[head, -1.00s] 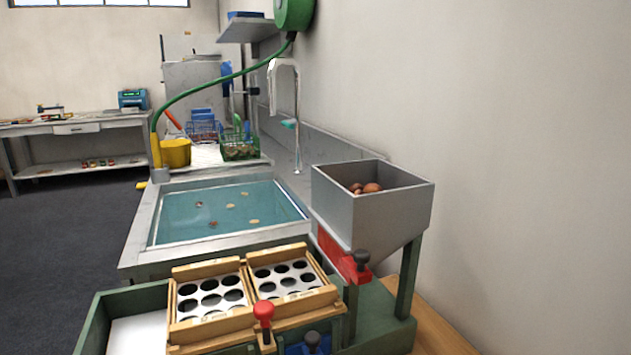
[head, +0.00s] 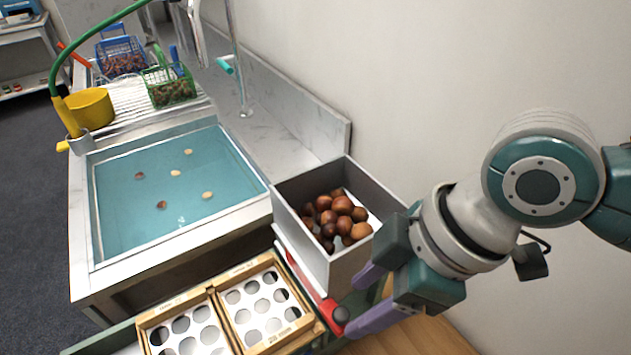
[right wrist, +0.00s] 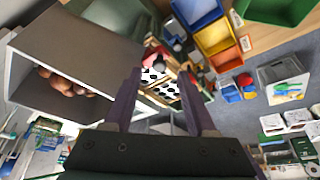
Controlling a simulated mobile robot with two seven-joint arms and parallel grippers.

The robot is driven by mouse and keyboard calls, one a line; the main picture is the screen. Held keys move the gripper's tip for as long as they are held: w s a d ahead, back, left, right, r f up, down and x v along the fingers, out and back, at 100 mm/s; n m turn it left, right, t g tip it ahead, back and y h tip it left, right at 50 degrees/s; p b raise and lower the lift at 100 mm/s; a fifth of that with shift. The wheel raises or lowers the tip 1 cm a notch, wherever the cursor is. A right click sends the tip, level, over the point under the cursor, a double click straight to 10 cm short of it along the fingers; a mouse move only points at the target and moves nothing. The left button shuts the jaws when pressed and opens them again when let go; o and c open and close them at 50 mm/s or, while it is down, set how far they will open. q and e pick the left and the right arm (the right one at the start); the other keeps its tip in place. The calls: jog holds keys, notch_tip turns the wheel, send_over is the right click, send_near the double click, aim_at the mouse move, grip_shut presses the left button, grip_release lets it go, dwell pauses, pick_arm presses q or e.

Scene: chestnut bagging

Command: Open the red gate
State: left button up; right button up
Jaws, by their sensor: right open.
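The grey hopper (head: 400,190) holds several brown chestnuts (head: 340,215). The red gate (head: 308,277) runs along the hopper's lower left side, with a dark round knob (head: 340,314) at its near end. My right gripper (head: 357,302) is open and empty. Its two purple fingers point left, one on each side of the knob in the picture; I cannot tell whether they touch it. In the right wrist view the open fingers (right wrist: 160,95) show beside the hopper (right wrist: 85,45). My left gripper is out of view.
Wooden trays with round holes (head: 223,290) lie left of the gate. A water basin (head: 85,225) stands behind them, with a yellow bucket (head: 90,108) and a green basket (head: 172,92) beyond. The wall is close on the right.

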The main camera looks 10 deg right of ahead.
aim_at(344, 313)
jog(key=shift+x, duration=1.65)
jog(key=shift+w+r, duration=0.1)
jog(key=shift+c, duration=0.4)
grip_shut()
